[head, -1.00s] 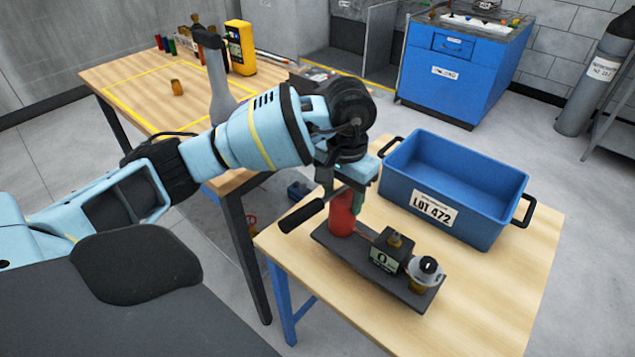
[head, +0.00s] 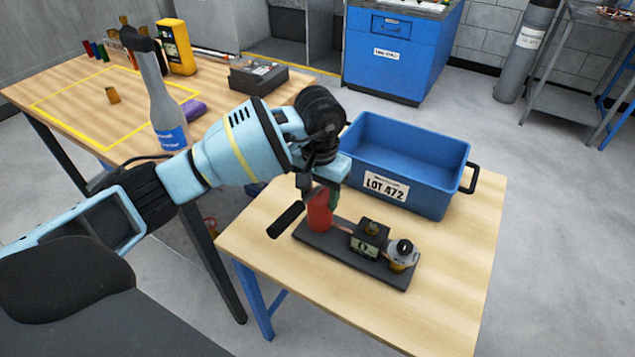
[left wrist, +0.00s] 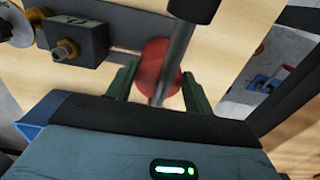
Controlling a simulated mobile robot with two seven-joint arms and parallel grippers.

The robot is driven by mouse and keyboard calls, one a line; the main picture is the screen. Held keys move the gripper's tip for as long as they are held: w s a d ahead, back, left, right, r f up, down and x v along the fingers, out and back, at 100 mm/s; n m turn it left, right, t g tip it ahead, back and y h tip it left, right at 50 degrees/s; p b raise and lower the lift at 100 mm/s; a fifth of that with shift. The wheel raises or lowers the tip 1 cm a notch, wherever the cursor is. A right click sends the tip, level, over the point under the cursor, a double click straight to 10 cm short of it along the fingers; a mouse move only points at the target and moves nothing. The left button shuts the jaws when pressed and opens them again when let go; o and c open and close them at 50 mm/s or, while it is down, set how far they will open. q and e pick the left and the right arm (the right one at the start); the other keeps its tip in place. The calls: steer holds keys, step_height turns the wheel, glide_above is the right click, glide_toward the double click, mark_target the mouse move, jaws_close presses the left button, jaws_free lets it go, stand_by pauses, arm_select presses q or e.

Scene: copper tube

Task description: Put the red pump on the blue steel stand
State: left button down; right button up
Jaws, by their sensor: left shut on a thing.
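The red pump has an upright red cylinder (head: 319,213) with a black lever handle (head: 286,220) and a dark base plate (head: 330,247). The plate also carries a black box (head: 369,240) and a clear-and-yellow cup (head: 402,256). My left gripper (head: 321,192) is shut on the red cylinder from above. In the left wrist view, the fingers (left wrist: 158,85) stand on both sides of the red cylinder (left wrist: 158,62). I cannot tell whether the plate touches the wooden table (head: 455,270). A blue-legged piece at the far right edge (head: 609,104) may be the stand; it is cut off.
A blue bin (head: 428,192) labelled LOT 472 stands behind the pump. A second wooden table (head: 60,92) at left holds a grey bottle (head: 168,112), a yellow meter (head: 176,48) and small items. A blue cabinet (head: 400,60), grey cylinder (head: 524,50) and grey stand (head: 590,48) are behind.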

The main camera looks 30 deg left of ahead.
arm_select(q)
steer(key=shift+w, duration=0.1)
steer(key=c, duration=0.9)
jaws_free()
steer(key=shift+f, duration=0.15)
steer(key=shift+o, duration=1.6)
step_height(320, 180, up, 12)
arm_select(e)
steer(key=shift+s, duration=0.1)
steer(key=shift+s, duration=0.25)
arm_select(q)
steer(key=shift+s+f, duration=0.1)
steer(key=shift+s, duration=0.1)
arm_select(e)
steer(key=shift+s, duration=0.1)
